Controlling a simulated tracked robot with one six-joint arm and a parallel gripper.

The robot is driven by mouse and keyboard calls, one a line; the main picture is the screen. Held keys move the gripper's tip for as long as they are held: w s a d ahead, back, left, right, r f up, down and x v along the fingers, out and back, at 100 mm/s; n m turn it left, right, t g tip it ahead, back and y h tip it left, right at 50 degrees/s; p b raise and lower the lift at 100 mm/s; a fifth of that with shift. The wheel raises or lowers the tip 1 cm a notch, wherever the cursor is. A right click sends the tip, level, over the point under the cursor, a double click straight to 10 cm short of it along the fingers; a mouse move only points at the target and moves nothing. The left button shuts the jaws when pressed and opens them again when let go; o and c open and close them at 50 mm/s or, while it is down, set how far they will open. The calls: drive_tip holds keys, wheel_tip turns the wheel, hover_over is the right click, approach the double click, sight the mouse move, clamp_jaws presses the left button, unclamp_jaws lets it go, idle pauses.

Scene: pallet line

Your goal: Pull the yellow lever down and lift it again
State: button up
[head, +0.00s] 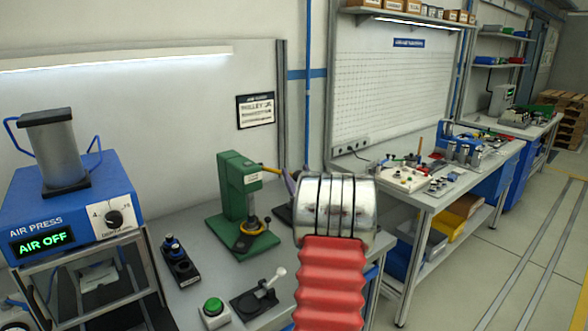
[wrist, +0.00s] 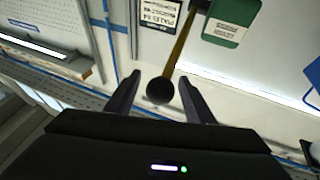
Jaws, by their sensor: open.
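The green press (head: 238,190) stands on the near bench, and its head also shows in the wrist view (wrist: 232,20). The yellow lever (head: 269,168) sticks out from the press toward my arm. In the wrist view the yellow lever (wrist: 180,45) ends in a dark round knob (wrist: 159,90). My gripper (wrist: 160,75) is open, with a finger on each side of the knob; I see no contact. In the head view my gripper (head: 290,182) is at the lever's end, partly hidden by my arm, and the knob cannot be made out there.
The blue air press unit (head: 75,205), reading AIR OFF, stands at left. A green button box (head: 214,312), a toggle clamp (head: 258,297) and a black fixture (head: 180,262) lie on the bench in front. A sign (head: 256,110) hangs on the wall behind.

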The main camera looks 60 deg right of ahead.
sight(278, 172)
drive_tip(key=x, duration=0.3)
drive_tip(key=shift+w+d+r, duration=0.1)
drive_tip(key=shift+w, duration=0.05)
drive_tip(key=shift+c, duration=0.5)
clamp_jaws()
